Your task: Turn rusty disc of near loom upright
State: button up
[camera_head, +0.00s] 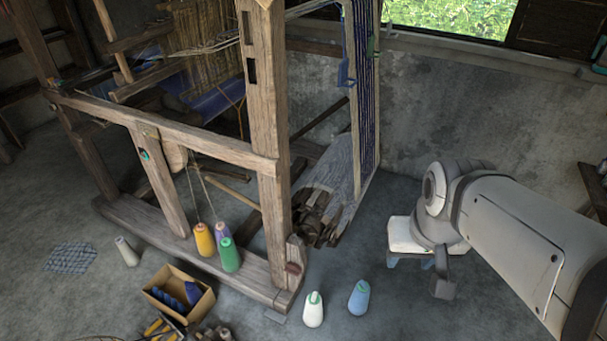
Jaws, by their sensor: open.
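The near loom upright (268,130) is a thick, worn wooden post in the middle of the view. A small reddish-brown piece (293,268), which looks like the rusty disc, sits low at its foot. It is too small to tell its angle or any markings. My gripper (410,263) hangs at the right below my pale arm.
White (313,312) and blue (358,299) thread cones stand on the floor between the loom foot and my gripper. Yellow (204,240) and green (229,256) cones stand on the loom's base beam. A cardboard box (160,300) holds blue spools. A grey wall (450,110) is behind.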

aim_at(291, 267)
jog(key=u, duration=2.7)
jog(key=k, duration=1.25)
jog(key=z, duration=0.6)
jog(key=i, duration=1.05)
jog(key=u, duration=0.05)
